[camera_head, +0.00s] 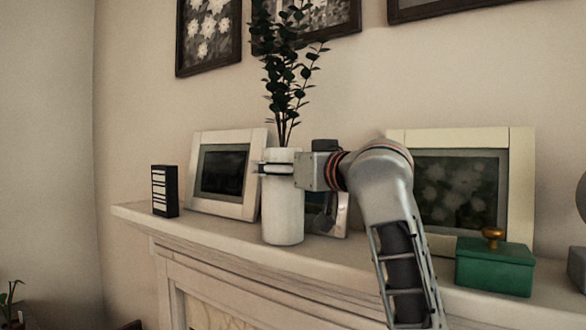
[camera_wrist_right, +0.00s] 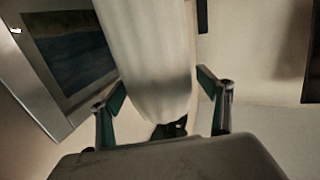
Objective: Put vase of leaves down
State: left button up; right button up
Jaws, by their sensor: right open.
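A white vase (camera_head: 283,214) with dark green leaves (camera_head: 286,80) stands upright on the pale mantel shelf (camera_head: 205,226), in front of the leaning frames. My right gripper (camera_head: 268,169) reaches the vase's upper part from the right. In the right wrist view the white vase (camera_wrist_right: 150,65) rises between the two spread fingers of my right gripper (camera_wrist_right: 163,100). The fingers are open, with a gap visible beside the vase. The vase's base appears to rest on the shelf. My left gripper is not in view.
A black box (camera_head: 165,190) and a white picture frame (camera_head: 196,178) stand left of the vase. A larger cream frame (camera_head: 521,190) leans behind my arm. A green box with a gold knob (camera_head: 494,266) sits at the right. Bare shelf shows in front of the left frame.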

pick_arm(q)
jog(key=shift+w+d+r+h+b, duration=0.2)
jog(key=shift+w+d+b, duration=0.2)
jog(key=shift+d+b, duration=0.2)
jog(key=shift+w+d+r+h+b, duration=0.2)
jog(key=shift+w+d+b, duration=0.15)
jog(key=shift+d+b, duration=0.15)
pick_arm(e)
jog(key=v, duration=1.2)
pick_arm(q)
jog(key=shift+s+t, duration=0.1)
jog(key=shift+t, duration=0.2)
